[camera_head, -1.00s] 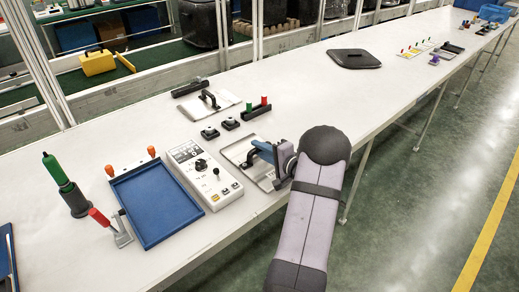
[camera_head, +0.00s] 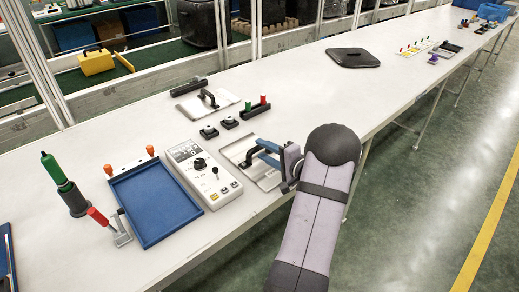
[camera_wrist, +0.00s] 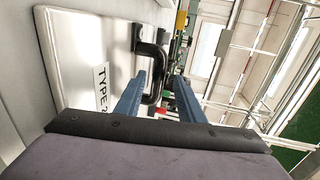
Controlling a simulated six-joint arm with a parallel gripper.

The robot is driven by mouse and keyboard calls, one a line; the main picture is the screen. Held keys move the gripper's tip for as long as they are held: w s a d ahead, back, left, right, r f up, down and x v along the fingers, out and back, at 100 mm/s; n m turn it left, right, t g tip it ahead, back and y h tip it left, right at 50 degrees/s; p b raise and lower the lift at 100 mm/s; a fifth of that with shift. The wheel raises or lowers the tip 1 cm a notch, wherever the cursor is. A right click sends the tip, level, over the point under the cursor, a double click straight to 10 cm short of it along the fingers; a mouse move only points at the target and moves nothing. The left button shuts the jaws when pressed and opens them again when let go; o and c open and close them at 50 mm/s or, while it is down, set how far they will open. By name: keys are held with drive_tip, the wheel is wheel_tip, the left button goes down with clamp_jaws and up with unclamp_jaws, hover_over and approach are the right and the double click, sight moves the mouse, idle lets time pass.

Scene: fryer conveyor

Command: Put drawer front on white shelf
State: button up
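A drawer front, a pale plate with a black bar handle, lies on the white worktop beside the control box; its bare plate (camera_head: 238,150) shows in the head view. In the wrist view its plate (camera_wrist: 85,55) carries a "TYPE" label, and its handle (camera_wrist: 160,62) stands between my fingertips. My gripper (camera_head: 262,150) has blue fingers at that handle; in the wrist view the fingers (camera_wrist: 158,80) are apart, one on each side of it. A similar plate with a black handle (camera_head: 190,107) lies farther back. I cannot tell which surface is the white shelf.
A control box (camera_head: 188,158) and a blue tray (camera_head: 155,205) are to the left. Two small black buttons (camera_head: 219,128) and a block with red and green knobs (camera_head: 255,109) stand behind. A black lid (camera_head: 353,58) lies farther off, with bare worktop (camera_head: 310,105) before it.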

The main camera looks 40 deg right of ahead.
drive_tip(key=s, duration=0.3)
drive_tip(key=s+r, duration=0.1)
drive_tip(key=s, duration=0.4)
drive_tip(key=shift+s+r, duration=0.4)
drive_tip(key=shift+w, duration=0.15)
